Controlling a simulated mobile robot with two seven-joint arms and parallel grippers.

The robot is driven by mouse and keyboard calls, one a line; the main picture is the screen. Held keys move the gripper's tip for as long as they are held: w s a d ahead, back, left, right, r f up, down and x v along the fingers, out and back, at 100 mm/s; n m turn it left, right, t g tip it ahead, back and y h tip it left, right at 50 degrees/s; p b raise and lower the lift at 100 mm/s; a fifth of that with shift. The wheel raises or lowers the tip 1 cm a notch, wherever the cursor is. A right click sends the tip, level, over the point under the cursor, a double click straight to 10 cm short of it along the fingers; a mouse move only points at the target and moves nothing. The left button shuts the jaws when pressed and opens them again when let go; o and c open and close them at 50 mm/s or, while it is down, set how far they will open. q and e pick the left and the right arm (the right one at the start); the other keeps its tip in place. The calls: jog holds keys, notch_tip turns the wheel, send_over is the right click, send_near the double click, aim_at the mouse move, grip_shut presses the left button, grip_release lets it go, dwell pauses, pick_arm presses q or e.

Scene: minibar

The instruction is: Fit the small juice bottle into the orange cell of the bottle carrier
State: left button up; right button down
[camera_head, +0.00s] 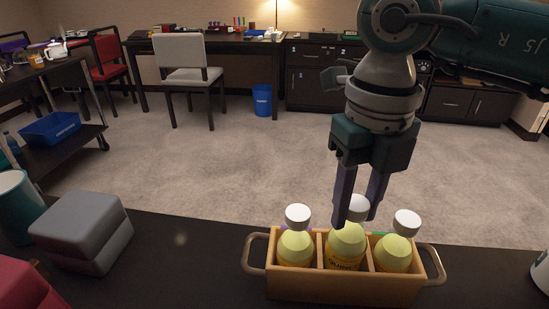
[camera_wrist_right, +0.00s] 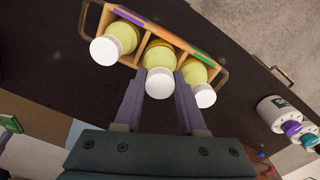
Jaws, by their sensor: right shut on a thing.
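The wooden bottle carrier (camera_head: 343,287) stands on the dark counter, with a metal handle at each end. Its rim strips are purple, orange and green in the wrist view; the orange strip (camera_wrist_right: 163,32) marks the middle cell. The juice bottle (camera_head: 345,246), yellow-green with a white cap, is in that cell, leaning slightly, its label partly above the front wall. Its base is hidden. My right gripper (camera_head: 357,207) is shut on it near the cap. Similar bottles stand in the left cell (camera_head: 296,248) and right cell (camera_head: 393,254). My left gripper is not in view.
A grey box (camera_head: 82,232) and a teal container (camera_head: 18,205) stand left on the counter, with a red object (camera_head: 22,287) in the near corner. A white container (camera_head: 542,272) is at the right edge. Counter between the grey box and the carrier is clear.

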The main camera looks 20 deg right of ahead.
jog(key=shift+f, duration=0.95)
jog(key=shift+f, duration=0.2)
jog(key=shift+c, duration=2.4)
grip_release()
jog(key=shift+r, duration=0.1)
